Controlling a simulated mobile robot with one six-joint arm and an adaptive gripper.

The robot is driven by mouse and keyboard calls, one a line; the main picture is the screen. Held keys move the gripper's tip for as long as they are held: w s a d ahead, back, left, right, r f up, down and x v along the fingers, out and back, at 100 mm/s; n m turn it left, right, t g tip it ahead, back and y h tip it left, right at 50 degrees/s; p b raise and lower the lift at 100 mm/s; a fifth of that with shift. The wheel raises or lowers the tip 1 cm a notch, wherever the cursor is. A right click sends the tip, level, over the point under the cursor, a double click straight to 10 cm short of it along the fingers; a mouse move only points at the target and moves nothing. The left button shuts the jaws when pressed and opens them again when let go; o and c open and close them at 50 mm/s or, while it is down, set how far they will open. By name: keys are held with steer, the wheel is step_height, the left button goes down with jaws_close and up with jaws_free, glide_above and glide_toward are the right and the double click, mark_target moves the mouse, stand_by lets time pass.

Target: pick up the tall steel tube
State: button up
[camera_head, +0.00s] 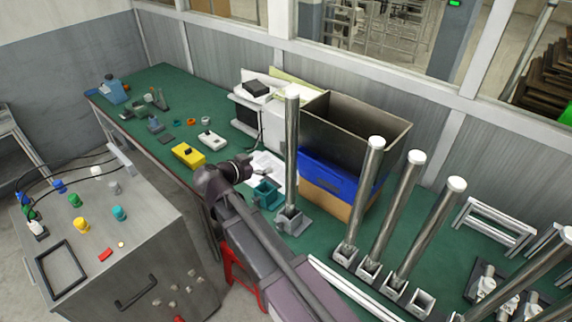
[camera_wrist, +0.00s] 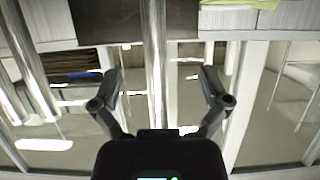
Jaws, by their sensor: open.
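The tall steel tube (camera_head: 291,145) stands upright in a small grey square holder (camera_head: 293,221) on the green bench; it has a pale top end. In the wrist view the shiny tube (camera_wrist: 156,60) runs down the middle, lined up between the two fingers. My gripper (camera_wrist: 161,76) is open and empty, with one finger on each side of the tube's line. In the head view the dark wrist end of my arm is left of the tube, with a gap between them. The wrist picture does not show the exact depth.
Three similar tubes (camera_head: 361,198) stand in holders to the right, with more at the far right edge. An open dark bin (camera_head: 355,128) and a blue crate (camera_head: 335,180) are close behind the tube. A teal holder (camera_head: 265,194) and a yellow box (camera_head: 188,155) are to the left.

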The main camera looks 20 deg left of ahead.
mark_target(287, 156)
steer(key=shift+w+d, duration=0.15)
steer(key=shift+d, duration=0.05)
steer(key=b+x, duration=0.3)
steer(key=x, duration=0.5)
steer(key=shift+w+d, duration=0.25)
steer(key=shift+w, duration=0.1)
steer(key=shift+f, duration=0.15)
steer(key=shift+d+b+x, duration=0.15)
steer(key=shift+b+x, duration=0.3)
steer(key=shift+x, duration=0.85)
steer(key=shift+d+b+x, duration=0.1)
steer(key=shift+b+x, duration=0.35)
steer(key=shift+x, duration=0.9)
steer(key=shift+s+r, duration=0.1)
steer(key=shift+r, duration=0.15)
jaws_close()
